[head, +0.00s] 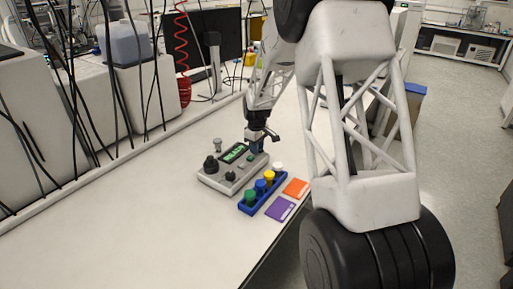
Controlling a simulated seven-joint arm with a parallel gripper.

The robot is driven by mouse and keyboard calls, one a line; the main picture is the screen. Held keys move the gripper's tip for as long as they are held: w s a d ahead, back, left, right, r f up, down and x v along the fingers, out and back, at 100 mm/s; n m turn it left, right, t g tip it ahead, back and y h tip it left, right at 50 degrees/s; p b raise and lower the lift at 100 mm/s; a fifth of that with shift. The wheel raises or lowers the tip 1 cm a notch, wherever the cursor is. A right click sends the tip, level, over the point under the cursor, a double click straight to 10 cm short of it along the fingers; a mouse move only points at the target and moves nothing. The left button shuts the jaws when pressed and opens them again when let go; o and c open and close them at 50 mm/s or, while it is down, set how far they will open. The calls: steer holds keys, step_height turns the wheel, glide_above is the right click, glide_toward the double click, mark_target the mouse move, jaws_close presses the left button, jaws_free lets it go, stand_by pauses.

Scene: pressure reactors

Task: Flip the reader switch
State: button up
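The reader (231,176) is a grey box on the white bench, with a lit green display (233,153) on its top. A black knob (210,164) is at its left end and smaller dark controls are on its front face. I cannot make out which of these is the switch. My gripper (257,148) points down at the reader's right end, at or just above it. The fingers are small and dark, so I cannot tell contact or whether they are open. The gripper hides part of the reader's right end.
A blue rack (245,208) with green, blue, yellow and white-capped vials stands in front of the reader. Orange (296,187) and purple (280,209) cards lie beside it near the bench edge. A small grey post (217,145) is behind. The bench's left part is clear.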

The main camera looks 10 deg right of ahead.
steer(key=shift+c, duration=1.1)
steer(key=shift+s+r+t+y, duration=0.1)
steer(key=shift+t+y, duration=0.3)
steer(key=o, duration=0.9)
steer(key=shift+s+d+r, duration=0.1)
steer(key=shift+r, duration=1.2)
steer(key=shift+s+d+r, duration=0.1)
steer(key=shift+d+r, duration=0.05)
steer(key=shift+r, duration=1.1)
steer(key=shift+s+d+r, duration=0.1)
steer(key=shift+r, duration=1.2)
